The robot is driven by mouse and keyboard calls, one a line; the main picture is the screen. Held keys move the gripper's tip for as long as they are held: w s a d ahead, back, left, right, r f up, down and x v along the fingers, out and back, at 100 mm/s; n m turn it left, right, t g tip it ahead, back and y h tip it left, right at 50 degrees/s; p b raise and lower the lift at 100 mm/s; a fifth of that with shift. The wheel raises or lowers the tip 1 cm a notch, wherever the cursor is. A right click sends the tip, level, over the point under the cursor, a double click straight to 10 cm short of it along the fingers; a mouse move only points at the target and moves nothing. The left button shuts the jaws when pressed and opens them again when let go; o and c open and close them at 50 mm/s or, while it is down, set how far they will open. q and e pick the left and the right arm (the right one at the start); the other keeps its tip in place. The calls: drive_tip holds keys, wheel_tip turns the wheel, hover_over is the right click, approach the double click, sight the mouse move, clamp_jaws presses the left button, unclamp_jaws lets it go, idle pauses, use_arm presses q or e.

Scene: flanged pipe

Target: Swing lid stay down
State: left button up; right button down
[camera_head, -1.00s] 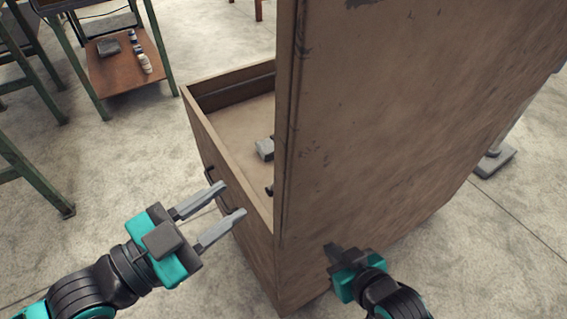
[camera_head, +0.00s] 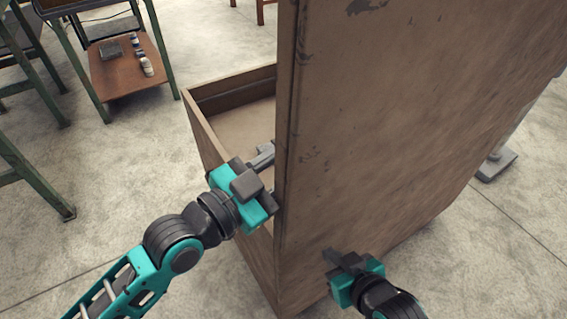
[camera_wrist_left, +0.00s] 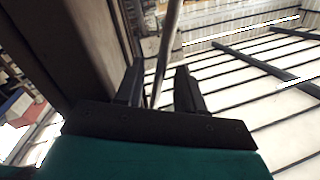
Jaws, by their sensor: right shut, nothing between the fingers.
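A brown chest (camera_head: 215,140) stands open, and its tall lid panel (camera_head: 400,120) fills the middle and right of the head view. In the left wrist view a thin metal rod (camera_wrist_left: 168,45), seemingly the lid stay, runs down between the fingers of my left gripper (camera_wrist_left: 158,82). Those fingers are apart, with gaps beside the rod. In the head view my left gripper reaches over the chest's front wall beside the lid edge, which partly hides it. The stay cannot be seen there. My right gripper (camera_head: 335,258) is shut and empty, in front of the lid panel's lower part.
A green-framed table with a brown lower shelf (camera_head: 125,75) holding small items stands at the back left. The lid's edge is close to my left gripper. Open concrete floor (camera_head: 90,215) lies left of the chest.

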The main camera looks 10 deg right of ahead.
use_arm(q)
drive_tip(key=shift+c, duration=0.3)
clamp_jaws()
idle(1.1)
